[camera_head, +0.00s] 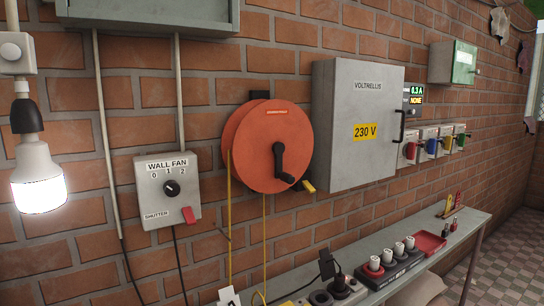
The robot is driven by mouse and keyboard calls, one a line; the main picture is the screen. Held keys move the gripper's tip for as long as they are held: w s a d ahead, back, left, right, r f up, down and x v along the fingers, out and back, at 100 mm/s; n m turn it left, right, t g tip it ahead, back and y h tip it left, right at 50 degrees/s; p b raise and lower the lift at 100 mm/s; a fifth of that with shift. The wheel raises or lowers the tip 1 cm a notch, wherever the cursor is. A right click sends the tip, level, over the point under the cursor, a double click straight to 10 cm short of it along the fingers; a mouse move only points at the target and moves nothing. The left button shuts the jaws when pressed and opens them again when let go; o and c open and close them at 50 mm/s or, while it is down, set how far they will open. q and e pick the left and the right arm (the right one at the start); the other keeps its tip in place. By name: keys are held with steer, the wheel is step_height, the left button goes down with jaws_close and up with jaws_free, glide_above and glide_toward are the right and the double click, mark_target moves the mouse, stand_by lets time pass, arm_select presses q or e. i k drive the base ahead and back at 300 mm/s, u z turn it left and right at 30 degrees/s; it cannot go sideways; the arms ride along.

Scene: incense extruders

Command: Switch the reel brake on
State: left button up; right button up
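The orange cable reel (258,150) hangs on the brick wall in the middle of the view. A black crank handle (280,160) is on its face, with the knob at the lower right. A small yellow piece (308,186) sticks out at the reel's lower right; it may be the brake lever, but its setting cannot be told. A yellow cable (229,200) hangs from the reel's left side. Neither of my grippers is in view.
A grey cabinet (345,100) marked 230 V stands out from the wall close to the reel's right. A wall fan switch box (151,205) is at left, beside a lit bulb (38,180). Below, a narrow shelf (450,238) carries sockets and a red tray (428,243).

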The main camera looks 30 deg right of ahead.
mark_target(307, 185)
steer(key=k, duration=1.2)
steer(key=z, duration=1.05)
steer(key=i, duration=1.2)
steer(key=u, duration=0.8)
steer(key=i, duration=0.35)
steer(key=u, duration=0.4)
